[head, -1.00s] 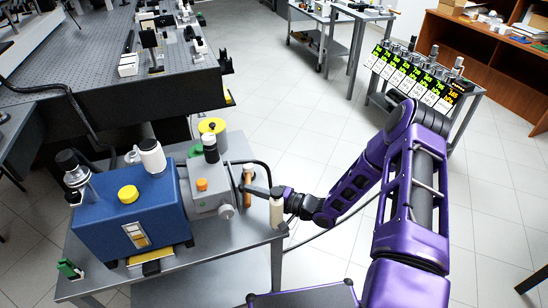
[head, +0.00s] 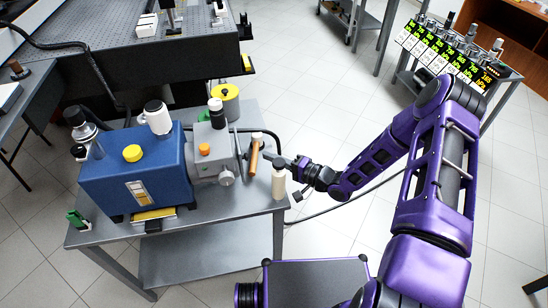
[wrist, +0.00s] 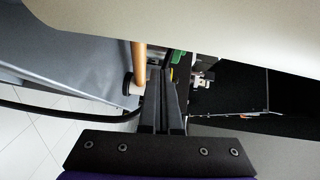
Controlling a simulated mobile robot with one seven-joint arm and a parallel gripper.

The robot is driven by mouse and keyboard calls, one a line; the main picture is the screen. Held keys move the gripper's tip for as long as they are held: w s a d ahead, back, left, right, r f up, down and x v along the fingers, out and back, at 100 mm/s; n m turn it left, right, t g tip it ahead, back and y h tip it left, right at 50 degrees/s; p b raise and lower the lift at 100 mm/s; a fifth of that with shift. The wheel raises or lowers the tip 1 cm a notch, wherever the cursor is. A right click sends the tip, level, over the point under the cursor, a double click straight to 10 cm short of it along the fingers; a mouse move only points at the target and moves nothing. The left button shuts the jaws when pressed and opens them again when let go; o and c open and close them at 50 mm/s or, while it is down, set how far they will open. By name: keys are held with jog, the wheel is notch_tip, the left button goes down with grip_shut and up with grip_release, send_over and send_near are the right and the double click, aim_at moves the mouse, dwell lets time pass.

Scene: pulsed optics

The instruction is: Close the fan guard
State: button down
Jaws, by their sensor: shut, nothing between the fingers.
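The blue pump (head: 135,178) with its grey motor box (head: 212,152) stands on a grey cart. A thin grey plate (head: 238,150), which looks like the fan guard, stands at the box's right end; I cannot tell its angle. Just right of it is an orange bar (head: 254,157), which also shows in the wrist view (wrist: 139,62). My gripper (head: 272,160) is shut and empty, its tips right of the bar, apart or touching unclear. In the wrist view the shut fingers (wrist: 163,85) point toward the gap beside the bar.
A cream bottle (head: 278,184) stands at the cart's right edge, close below my gripper. A large pale surface (wrist: 200,30) fills the top of the wrist view. A black hose (head: 265,132) curves behind the bar.

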jog(key=v, duration=1)
jog(key=shift+d+f+p, duration=0.15)
jog(key=shift+f+p, duration=0.2)
